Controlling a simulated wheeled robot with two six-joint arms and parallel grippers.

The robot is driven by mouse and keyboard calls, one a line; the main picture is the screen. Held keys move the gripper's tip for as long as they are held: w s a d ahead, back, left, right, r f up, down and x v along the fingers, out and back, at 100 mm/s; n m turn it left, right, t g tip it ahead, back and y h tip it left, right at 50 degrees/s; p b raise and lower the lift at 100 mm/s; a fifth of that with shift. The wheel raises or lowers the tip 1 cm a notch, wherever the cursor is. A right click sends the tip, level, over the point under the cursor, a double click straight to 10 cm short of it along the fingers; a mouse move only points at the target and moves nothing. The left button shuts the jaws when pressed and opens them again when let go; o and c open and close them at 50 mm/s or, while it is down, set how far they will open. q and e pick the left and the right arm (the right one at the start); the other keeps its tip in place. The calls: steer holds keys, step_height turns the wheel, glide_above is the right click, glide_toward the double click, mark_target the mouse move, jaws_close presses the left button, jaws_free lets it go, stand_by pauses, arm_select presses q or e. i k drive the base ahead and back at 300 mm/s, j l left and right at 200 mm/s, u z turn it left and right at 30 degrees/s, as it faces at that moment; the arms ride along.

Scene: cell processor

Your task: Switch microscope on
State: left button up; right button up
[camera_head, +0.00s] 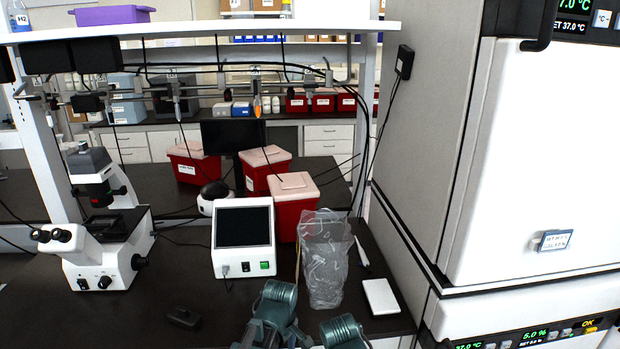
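The microscope (105,262) stands on the dark bench at the left, with a white base, two eyepieces (50,236) facing front left and a dark lamp head (90,165) above the stage. Small dark round controls (104,282) show on its front, and a black knob (138,262) is on its right side. No lit lamp or indicator can be made out on it. Neither gripper can be made out. Two teal joints of mine (277,300) (343,330) show at the bottom edge, well right of the microscope, touching nothing visible.
A white box with a dark screen (243,225) and green switch (264,266) stands mid-bench. Red bins (292,206), a clear bag (325,262) and a white pad (381,297) are nearby. A black item (184,317) lies in front. A tall incubator (540,150) stands right.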

mark_target(83, 284)
steer(key=u, duration=1.25)
steer(key=i+j+z, duration=0.4)
steer(key=i+j, duration=0.3)
steer(key=i, duration=0.1)
